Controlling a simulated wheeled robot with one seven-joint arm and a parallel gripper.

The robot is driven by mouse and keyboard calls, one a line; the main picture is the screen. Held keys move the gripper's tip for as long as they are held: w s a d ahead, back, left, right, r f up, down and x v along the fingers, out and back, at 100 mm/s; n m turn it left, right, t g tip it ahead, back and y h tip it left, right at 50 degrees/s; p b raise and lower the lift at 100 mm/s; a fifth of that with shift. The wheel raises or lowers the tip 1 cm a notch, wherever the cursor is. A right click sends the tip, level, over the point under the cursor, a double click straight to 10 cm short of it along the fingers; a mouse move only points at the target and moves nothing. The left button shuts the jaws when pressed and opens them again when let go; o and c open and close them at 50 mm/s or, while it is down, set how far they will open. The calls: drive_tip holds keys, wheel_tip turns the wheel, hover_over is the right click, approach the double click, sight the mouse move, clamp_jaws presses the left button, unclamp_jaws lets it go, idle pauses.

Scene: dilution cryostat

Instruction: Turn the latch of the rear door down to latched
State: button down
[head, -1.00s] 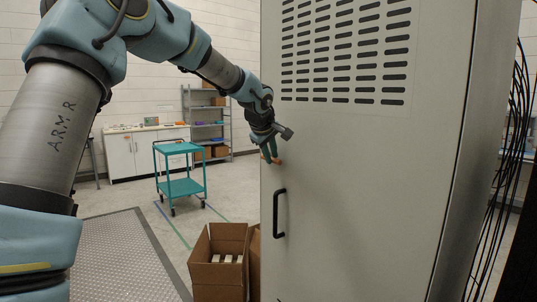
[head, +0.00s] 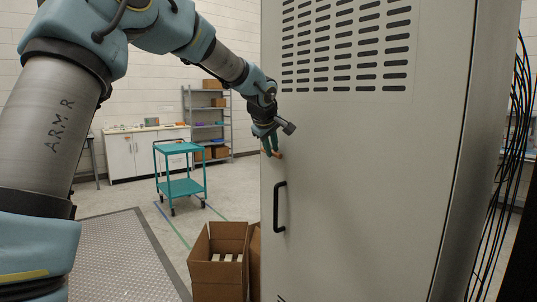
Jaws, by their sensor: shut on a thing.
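The rear door (head: 350,190) is a tall pale grey panel with vent slots at the top, and it looks closed. A black bar handle (head: 279,207) is fixed near its left edge. Above the handle, at the left edge, is the small orange-brown latch (head: 277,154), of which only the end shows. My gripper (head: 270,148) is at the latch, its fingers shut on it. The fingers and the arm's end hide most of the latch, so its exact angle is hard to tell.
An open cardboard box (head: 217,265) stands on the floor left of the door. A teal cart (head: 180,187), a shelf rack (head: 208,125) and a white cabinet (head: 135,155) are further back. Black cables (head: 500,170) hang at the right.

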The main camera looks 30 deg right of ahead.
drive_tip(key=w+f+m+t+h+b, duration=0.1)
drive_tip(key=t+b, duration=0.3)
drive_tip(key=b, duration=1.6)
drive_tip(key=w+f+m+t+h+b, duration=0.1)
drive_tip(key=f+m+t+b, duration=0.3)
drive_tip(key=b, duration=1.5)
drive_tip(key=w+f+m+t+h+b, duration=0.1)
drive_tip(key=t+b, duration=0.4)
drive_tip(key=b, duration=1.5)
drive_tip(key=shift+w+a+f+m+t+b, duration=0.15)
drive_tip(key=shift+w+a+f+m+t, duration=0.05)
drive_tip(key=shift+f+m, duration=0.2)
drive_tip(key=shift+w+a+f+m+t+b, duration=0.15)
drive_tip(key=shift+a+f+m+t, duration=0.05)
drive_tip(key=shift+f+m, duration=0.2)
drive_tip(key=shift+w+r, duration=0.1)
drive_tip(key=shift+r, duration=0.05)
drive_tip(key=c, duration=1.1)
unclamp_jaws()
drive_tip(key=shift+o, duration=0.2)
drive_tip(key=shift+b, duration=0.3)
